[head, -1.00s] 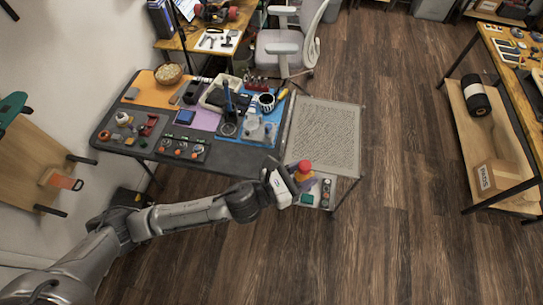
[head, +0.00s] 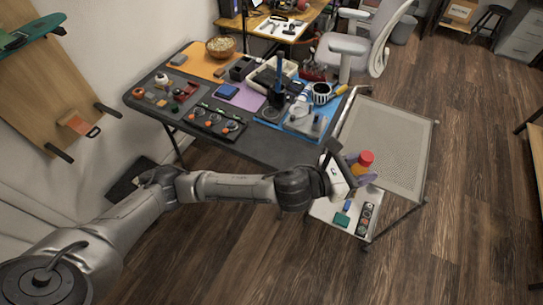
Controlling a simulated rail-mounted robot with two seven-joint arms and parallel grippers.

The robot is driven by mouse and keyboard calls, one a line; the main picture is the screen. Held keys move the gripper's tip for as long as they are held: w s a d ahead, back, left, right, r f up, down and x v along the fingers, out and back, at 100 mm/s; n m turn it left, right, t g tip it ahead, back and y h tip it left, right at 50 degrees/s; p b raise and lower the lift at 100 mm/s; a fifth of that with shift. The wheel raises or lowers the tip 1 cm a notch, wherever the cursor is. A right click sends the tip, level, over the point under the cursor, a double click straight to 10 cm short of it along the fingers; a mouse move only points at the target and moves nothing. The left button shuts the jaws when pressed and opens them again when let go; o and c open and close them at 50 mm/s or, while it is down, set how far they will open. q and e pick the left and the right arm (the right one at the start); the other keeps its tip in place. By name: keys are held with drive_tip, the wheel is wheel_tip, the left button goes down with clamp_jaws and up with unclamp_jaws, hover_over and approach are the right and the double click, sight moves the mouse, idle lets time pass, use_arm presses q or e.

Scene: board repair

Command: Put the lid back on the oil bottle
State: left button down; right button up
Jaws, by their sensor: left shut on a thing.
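My left gripper (head: 360,178) is at the end of my left arm, in the middle right of the head view. It is shut on what looks like the oil bottle (head: 360,169), a small yellow-orange body with a red top (head: 366,158). The gripper hides much of its lower part. I cannot tell whether the red top is the lid or whether a lid is seated. The bottle is held above the front of the metal cart. I see no separate lid. My right gripper is not in view.
The cart's mesh top (head: 385,145) is bare. Its lower white shelf (head: 328,210) holds a green item (head: 341,220) and a dark strip (head: 365,218). The crowded dark workbench (head: 275,150) stands left of it, with a grey chair (head: 350,45) behind.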

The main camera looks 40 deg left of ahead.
use_arm(q)
drive_tip(key=w+a+f+n+t+y+b, duration=0.35)
drive_tip(key=w+a+f+y+b, duration=0.25)
drive_tip(key=w+a+f+b, duration=0.5)
drive_tip(key=w+a+f+n+g+y+b, duration=0.1)
drive_tip(key=a+f+n+y, duration=0.2)
drive_tip(key=a+y, duration=0.3)
drive_tip(key=w+a+f+n+g+y+b, duration=0.1)
drive_tip(key=a+f+n+y, duration=0.3)
drive_tip(key=a+n+y, duration=0.1)
drive_tip(key=shift+w+a+f+y, duration=0.2)
drive_tip(key=shift+a+y, duration=0.3)
drive_tip(key=shift+a, duration=0.7)
drive_tip(key=shift+f+n+g, duration=0.1)
drive_tip(key=shift+n+g, duration=0.15)
drive_tip(key=a+f+b, duration=0.1)
drive_tip(key=a+f, duration=0.1)
drive_tip(key=a, duration=0.1)
drive_tip(key=a+f+b, duration=0.1)
drive_tip(key=a+f, duration=0.1)
drive_tip(key=a, duration=0.2)
drive_tip(key=a+f+b, duration=0.1)
drive_tip(key=a+f, duration=0.1)
drive_tip(key=a, duration=0.1)
drive_tip(key=shift+s+a+f+b, duration=0.1)
drive_tip(key=shift+a+f+b, duration=0.15)
drive_tip(key=shift+b, duration=0.1)
drive_tip(key=shift+a+f, duration=0.2)
drive_tip(key=shift+a, duration=0.4)
drive_tip(key=shift+f, duration=0.1)
